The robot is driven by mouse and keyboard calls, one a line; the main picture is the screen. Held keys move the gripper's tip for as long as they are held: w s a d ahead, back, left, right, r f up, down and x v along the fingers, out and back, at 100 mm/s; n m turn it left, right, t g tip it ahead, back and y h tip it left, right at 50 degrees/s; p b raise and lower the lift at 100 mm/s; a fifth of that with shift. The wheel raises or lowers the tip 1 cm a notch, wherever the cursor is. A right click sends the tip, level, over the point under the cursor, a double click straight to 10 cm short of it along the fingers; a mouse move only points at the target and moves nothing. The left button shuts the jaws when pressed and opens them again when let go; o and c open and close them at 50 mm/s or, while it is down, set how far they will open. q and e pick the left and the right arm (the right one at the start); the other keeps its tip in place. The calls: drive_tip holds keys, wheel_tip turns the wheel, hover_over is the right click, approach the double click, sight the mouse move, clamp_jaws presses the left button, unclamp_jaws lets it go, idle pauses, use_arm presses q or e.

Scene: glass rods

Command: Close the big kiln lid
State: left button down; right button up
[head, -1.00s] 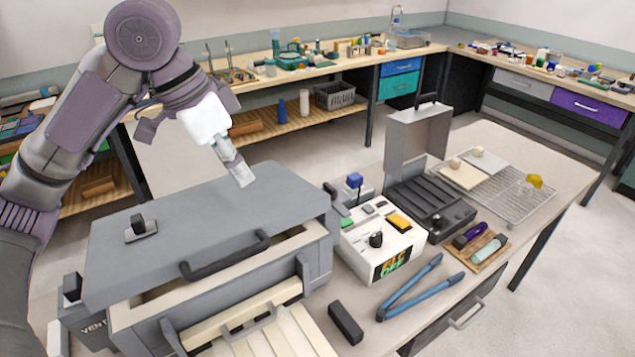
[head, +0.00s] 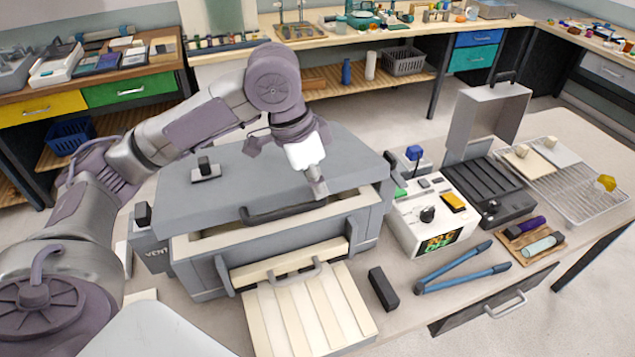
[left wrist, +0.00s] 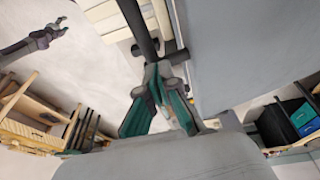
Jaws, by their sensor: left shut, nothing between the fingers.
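The big kiln (head: 200,270) stands on the workbench, its wide grey lid (head: 250,165) raised at the front, with a gap showing the pale inner rim. A dark bar handle (head: 285,213) runs along the lid's front edge. My left gripper (head: 319,192) is shut and empty, pointing down near the handle's right end; whether it touches is unclear. In the left wrist view, its fingers (left wrist: 160,105) lie close by the dark handle (left wrist: 135,25), with the lid (left wrist: 245,50) alongside. A small gripper, apparently my right (left wrist: 60,27), shows at the upper left there, too small to read.
A white control box (head: 430,215) stands right of the kiln. Blue-handled tongs (head: 465,277) and a black block (head: 383,288) lie in front. A dark open-lidded unit (head: 485,185) and a wire rack (head: 580,190) are farther right. A slatted cream panel (head: 305,310) projects in front of the kiln.

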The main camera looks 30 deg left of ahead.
use_arm(q)
drive_tip(key=shift+d+f, duration=0.1)
drive_tip(key=shift+f, duration=0.2)
